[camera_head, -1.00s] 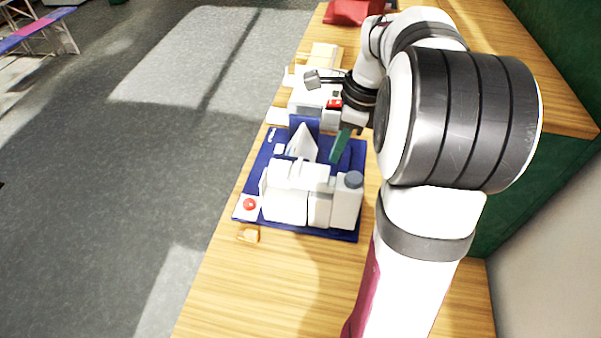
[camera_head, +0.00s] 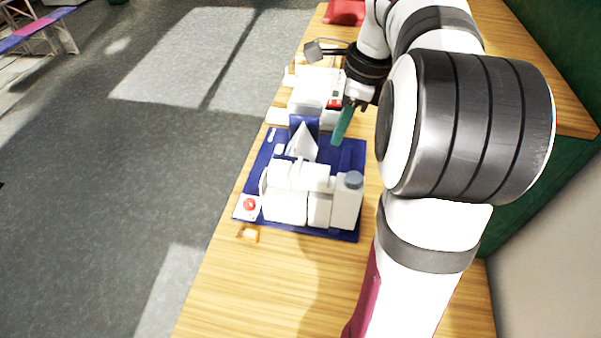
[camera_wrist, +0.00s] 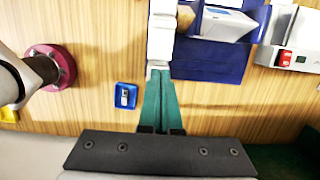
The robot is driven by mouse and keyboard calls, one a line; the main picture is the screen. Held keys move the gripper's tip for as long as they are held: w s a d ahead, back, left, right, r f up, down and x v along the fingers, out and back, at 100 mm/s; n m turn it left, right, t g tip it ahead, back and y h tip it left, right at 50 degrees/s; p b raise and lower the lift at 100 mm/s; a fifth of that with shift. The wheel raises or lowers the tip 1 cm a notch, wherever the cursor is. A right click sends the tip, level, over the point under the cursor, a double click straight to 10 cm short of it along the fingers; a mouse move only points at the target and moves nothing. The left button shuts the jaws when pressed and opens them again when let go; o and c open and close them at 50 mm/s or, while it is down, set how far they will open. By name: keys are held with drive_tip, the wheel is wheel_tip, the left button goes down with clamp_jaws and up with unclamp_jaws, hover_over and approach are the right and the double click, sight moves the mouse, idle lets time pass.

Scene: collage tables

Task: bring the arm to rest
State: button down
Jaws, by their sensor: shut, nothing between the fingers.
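My gripper (camera_head: 341,124) has green fingers and hangs above the table, behind and right of the white objects on the blue mat. In the wrist view its green fingers (camera_wrist: 167,98) lie together with nothing held between them. The blue mat (camera_head: 345,234) carries white boxes (camera_head: 288,205), a white bottle with a grey-blue cap (camera_head: 346,203) and a white wedge shape (camera_head: 303,143). My arm covers much of the right side of the head view.
The wooden table (camera_head: 250,295) is clear toward the front. White devices (camera_head: 318,90) stand behind the mat. A small blue item (camera_wrist: 125,95) lies on the wood.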

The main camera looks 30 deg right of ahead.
drive_tip(key=shift+r, duration=0.15)
drive_tip(key=s+a+f+n, duration=0.1)
drive_tip(key=s+a+n, duration=0.25)
drive_tip(key=a, duration=0.25)
drive_tip(key=s+a+n+g, duration=0.1)
drive_tip(key=s+a+n, duration=0.1)
drive_tip(key=a+n, duration=0.3)
drive_tip(key=s+a+f+n, duration=0.1)
drive_tip(key=s+a+n, duration=0.15)
drive_tip(key=a, duration=0.45)
drive_tip(key=s+a+f+n, duration=0.5)
drive_tip(key=s+a+n, duration=0.2)
drive_tip(key=s+n, duration=0.3)
drive_tip(key=shift+s+f+n+g, duration=0.3)
drive_tip(key=shift+s+g, duration=0.1)
drive_tip(key=shift+s, duration=0.1)
